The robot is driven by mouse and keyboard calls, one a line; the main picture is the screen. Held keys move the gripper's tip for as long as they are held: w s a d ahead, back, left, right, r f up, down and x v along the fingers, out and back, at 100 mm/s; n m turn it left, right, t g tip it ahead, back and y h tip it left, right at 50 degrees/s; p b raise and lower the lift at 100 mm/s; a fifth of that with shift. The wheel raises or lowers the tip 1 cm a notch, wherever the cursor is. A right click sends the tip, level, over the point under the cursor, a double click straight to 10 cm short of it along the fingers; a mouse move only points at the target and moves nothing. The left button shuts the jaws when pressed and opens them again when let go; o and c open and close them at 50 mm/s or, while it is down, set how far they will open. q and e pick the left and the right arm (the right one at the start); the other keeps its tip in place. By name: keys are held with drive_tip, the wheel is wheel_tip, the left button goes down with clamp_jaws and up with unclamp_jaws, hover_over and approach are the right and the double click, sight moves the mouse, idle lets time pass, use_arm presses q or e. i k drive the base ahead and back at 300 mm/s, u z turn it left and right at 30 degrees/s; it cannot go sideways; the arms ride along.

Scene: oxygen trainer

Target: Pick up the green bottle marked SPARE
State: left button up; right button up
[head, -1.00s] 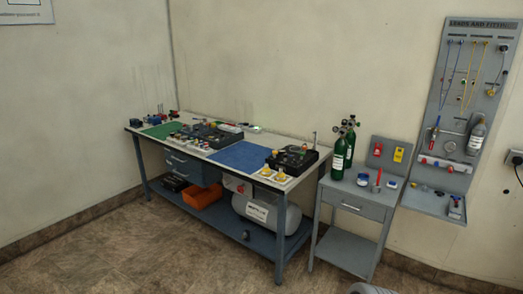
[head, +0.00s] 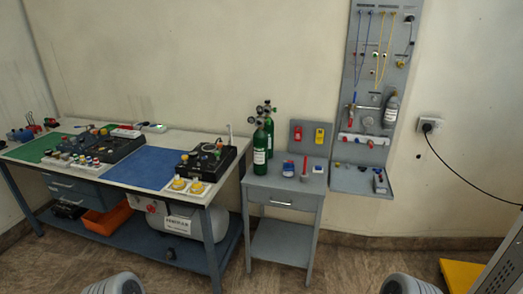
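Two green bottles with valve tops stand upright on the small grey side table (head: 285,193). The front green bottle (head: 260,158) has a white label, too small to read. The rear green bottle (head: 269,128) is partly hidden behind it. I cannot tell which one is marked SPARE. Neither of my grippers is in view; only grey rounded parts of my own body show at the bottom edge. Nothing is touching the bottles.
Small red and blue items (head: 288,169) lie right of the bottles. The workbench (head: 214,189) with a black case stands close on the left. A grey wall panel (head: 349,178) hangs to the right. A yellow-based object (head: 462,276) stands at lower right. The floor in front is clear.

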sight(260, 137)
drive_tip(key=z, duration=0.1)
drive_tip(key=i, duration=2)
drive_tip(key=u, duration=0.2)
